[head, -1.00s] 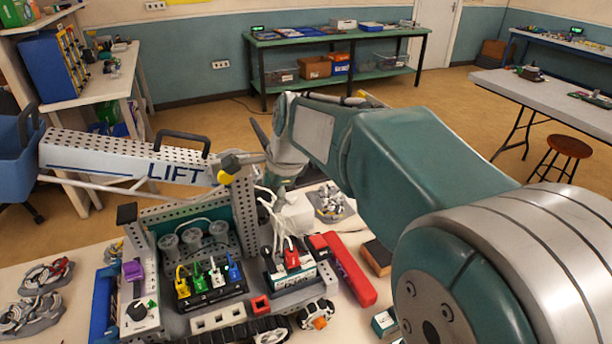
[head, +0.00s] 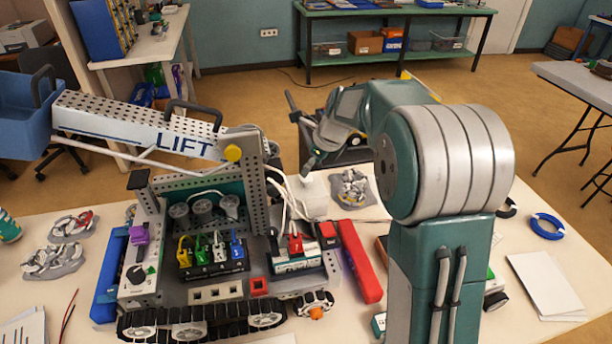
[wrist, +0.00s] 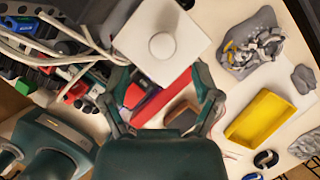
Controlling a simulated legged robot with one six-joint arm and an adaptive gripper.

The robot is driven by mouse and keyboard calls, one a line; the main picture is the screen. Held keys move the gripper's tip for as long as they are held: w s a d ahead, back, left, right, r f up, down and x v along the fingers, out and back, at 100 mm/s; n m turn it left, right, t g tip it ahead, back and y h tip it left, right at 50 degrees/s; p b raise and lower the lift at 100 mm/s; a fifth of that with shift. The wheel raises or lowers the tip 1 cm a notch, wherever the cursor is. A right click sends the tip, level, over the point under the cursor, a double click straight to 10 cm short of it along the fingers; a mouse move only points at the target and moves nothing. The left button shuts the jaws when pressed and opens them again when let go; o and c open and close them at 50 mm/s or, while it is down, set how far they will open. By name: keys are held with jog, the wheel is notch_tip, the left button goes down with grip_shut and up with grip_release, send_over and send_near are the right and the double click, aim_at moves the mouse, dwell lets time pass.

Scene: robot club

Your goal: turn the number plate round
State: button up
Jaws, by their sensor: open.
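I cannot make out a number plate for certain in any view. The wheeled model vehicle (head: 215,290) stands on the table, with a white perforated LIFT boom (head: 140,125) on top. My gripper (head: 300,130) is open and empty, in the air beyond the vehicle's right end. In the wrist view my gripper (wrist: 162,85) has its two fingers spread. A white box with a round knob (wrist: 160,45) shows close up past the fingertips; it stands behind the vehicle in the head view (head: 312,200). White cables run beside it. The vehicle's far side is hidden.
A red bar (head: 360,262) lies right of the vehicle. A grey mat with metal parts (head: 352,188) lies behind it. In the wrist view a yellow tray (wrist: 258,120) and a brown block (wrist: 183,117) lie on the table. A blue ring (head: 547,226) and white paper (head: 545,283) lie at the right.

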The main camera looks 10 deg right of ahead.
aim_at(307, 178)
jog(key=f, duration=0.2)
jog(key=w+f, duration=0.1)
jog(key=f, duration=0.1)
jog(key=shift+w+a+f, duration=0.1)
jog(key=shift+w+f, duration=0.05)
jog(key=shift+f, duration=0.05)
jog(key=shift+a+f, duration=0.15)
jog(key=shift+a, duration=0.35)
jog(key=shift+d, duration=0.2)
grip_shut()
